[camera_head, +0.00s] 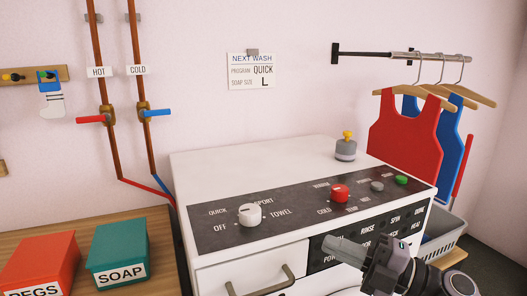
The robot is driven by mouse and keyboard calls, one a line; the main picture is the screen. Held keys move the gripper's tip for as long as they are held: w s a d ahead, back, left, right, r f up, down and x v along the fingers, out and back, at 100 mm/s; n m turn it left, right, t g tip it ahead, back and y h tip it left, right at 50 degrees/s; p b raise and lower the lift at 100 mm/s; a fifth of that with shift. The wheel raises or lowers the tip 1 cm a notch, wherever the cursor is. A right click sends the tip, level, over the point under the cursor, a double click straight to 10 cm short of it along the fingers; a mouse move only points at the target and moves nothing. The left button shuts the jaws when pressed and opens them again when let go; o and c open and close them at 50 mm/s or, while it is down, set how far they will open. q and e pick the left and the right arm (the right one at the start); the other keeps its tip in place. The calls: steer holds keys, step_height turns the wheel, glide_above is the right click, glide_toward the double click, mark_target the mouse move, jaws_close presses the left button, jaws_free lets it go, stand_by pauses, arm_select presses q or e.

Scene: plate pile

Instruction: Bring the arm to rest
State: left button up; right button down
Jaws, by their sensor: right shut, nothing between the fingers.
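My right gripper (343,250) is in the lower right of the head view, with its arm coming in from the bottom right corner. It is shut and holds nothing. It is in front of the washing machine (255,158) and covers part of the dark label strip on its front. Whether it touches the machine I cannot tell. My left gripper is not in view.
The machine has a white knob (249,214), a red knob (339,193), a green button (401,180) and a drawer handle (262,284). A grey basket (440,240) stands right. Red (42,262) and green (117,248) boxes stand left. Aprons (405,130) hang behind.

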steer(key=s+d+f+m+t+h, duration=0.2)
steer(key=f+m+t+h, duration=0.15)
steer(key=f+m, duration=0.3)
steer(key=s+d+f+m+t+h, duration=0.1)
steer(key=s+f+m+t+h, duration=0.1)
steer(key=f+m+h, duration=0.35)
steer(key=s+d+f+m+t+h, duration=0.2)
steer(key=f+m+h, duration=0.1)
steer(key=f+m, duration=0.4)
steer(key=s+d+f+m+g+h, duration=0.2)
steer(key=s+f+m+g, duration=0.4)
steer(key=s+f, duration=0.7)
steer(key=shift+s+f+m+h, duration=0.2)
steer(key=shift+s+m+h, duration=0.4)
steer(key=shift+s+h, duration=0.15)
